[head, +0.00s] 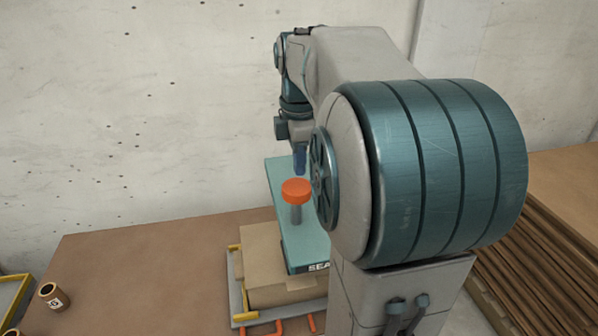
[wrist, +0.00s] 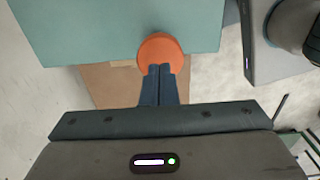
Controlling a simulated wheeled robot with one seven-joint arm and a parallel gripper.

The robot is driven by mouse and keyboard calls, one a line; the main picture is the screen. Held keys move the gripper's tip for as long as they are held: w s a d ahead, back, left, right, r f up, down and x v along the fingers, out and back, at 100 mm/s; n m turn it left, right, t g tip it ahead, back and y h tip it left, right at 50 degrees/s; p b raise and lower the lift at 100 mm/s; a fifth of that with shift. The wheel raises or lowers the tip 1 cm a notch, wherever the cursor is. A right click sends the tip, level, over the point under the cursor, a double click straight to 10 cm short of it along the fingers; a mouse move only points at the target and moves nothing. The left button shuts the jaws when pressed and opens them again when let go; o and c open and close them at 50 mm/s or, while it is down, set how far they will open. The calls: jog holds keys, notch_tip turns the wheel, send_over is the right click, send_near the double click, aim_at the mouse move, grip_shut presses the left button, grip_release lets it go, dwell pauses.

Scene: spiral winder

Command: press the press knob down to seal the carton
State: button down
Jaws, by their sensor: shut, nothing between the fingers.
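My gripper (head: 299,165) is shut and empty, pointing down, and appears above the knob in the head view. In the wrist view its closed fingertips (wrist: 160,69) overlap the knob's near edge. I cannot tell whether they touch it.
A grey tray with yellow edge strips (head: 236,285) surrounds the carton on the brown table (head: 150,270). Orange bars (head: 268,328) lie at its front. A small brown labelled tube (head: 52,296) is at the far left. Stacked brown sheets (head: 540,230) are at the right.

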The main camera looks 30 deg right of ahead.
aim_at(299, 186)
jog(key=shift+f, duration=1.6)
notch_tip(299, 186, down, 6)
jog(key=b, duration=0.4)
jog(key=shift+s+a+f, duration=0.1)
jog(key=shift+s+f, duration=0.1)
jog(key=shift+s, duration=0.1)
jog(key=r+p, duration=0.1)
jog(key=r, duration=0.1)
jog(key=r+p, duration=0.1)
jog(key=r, duration=0.1)
jog(key=r+p, duration=0.2)
jog(key=shift+w, duration=0.25)
notch_tip(299, 186, up, 10)
jog(key=b, duration=0.1)
